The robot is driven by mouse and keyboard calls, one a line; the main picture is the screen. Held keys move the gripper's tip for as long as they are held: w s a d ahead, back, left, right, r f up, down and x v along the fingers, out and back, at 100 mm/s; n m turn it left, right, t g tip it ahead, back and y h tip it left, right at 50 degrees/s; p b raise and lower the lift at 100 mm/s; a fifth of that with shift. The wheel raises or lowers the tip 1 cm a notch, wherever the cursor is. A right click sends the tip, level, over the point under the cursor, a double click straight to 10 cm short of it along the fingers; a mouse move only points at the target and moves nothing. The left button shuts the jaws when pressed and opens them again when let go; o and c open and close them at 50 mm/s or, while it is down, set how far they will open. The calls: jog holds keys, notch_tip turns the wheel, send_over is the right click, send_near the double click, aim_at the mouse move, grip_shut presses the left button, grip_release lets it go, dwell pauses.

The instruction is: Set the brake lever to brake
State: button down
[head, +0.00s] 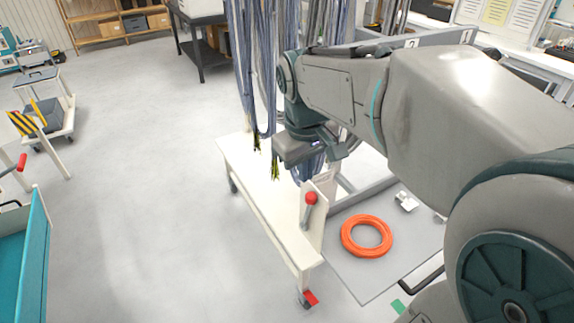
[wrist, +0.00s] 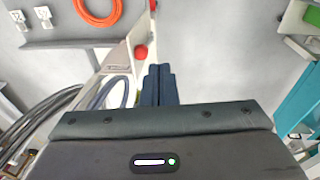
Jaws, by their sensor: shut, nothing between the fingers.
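The brake lever (head: 310,199) has a red ball knob and stands by an upright white plate (head: 316,222) at the near end of a white cart. In the wrist view the red knob (wrist: 141,53) lies just left of my fingertips. My gripper (head: 338,152) is above and behind the knob in the head view, apart from it there. My gripper's dark fingers (wrist: 160,72) are together in the wrist view, with nothing between them. I cannot tell from the wrist view whether they touch the knob. The lever's lower part is hard to make out.
Bundles of grey cables (head: 247,70) hang over the white cart (head: 262,190). An orange cable coil (head: 367,236) lies on a grey surface to the right. A red caster pedal (head: 311,297) is at the cart's foot. Open floor (head: 150,180) lies to the left.

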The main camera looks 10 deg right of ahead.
jog(key=w+a+f+n+g+b, duration=0.1)
jog(key=w+f+n, duration=0.1)
jog(key=w, duration=0.5)
jog(key=w+a+f+n+g+h+b, duration=0.1)
jog(key=w+f+n, duration=0.1)
jog(key=w, duration=0.4)
jog(key=shift+w+a+f+n+g+b, duration=0.15)
jog(key=shift+w+a+n+g+b, duration=0.15)
jog(key=shift+w+n+g, duration=0.1)
jog(key=shift+f, duration=0.1)
jog(key=s+d+f+p, duration=0.1)
jog(key=s+d+f, duration=0.3)
jog(key=f, duration=0.6)
jog(key=shift+d+p, duration=0.2)
jog(key=shift+p, duration=0.15)
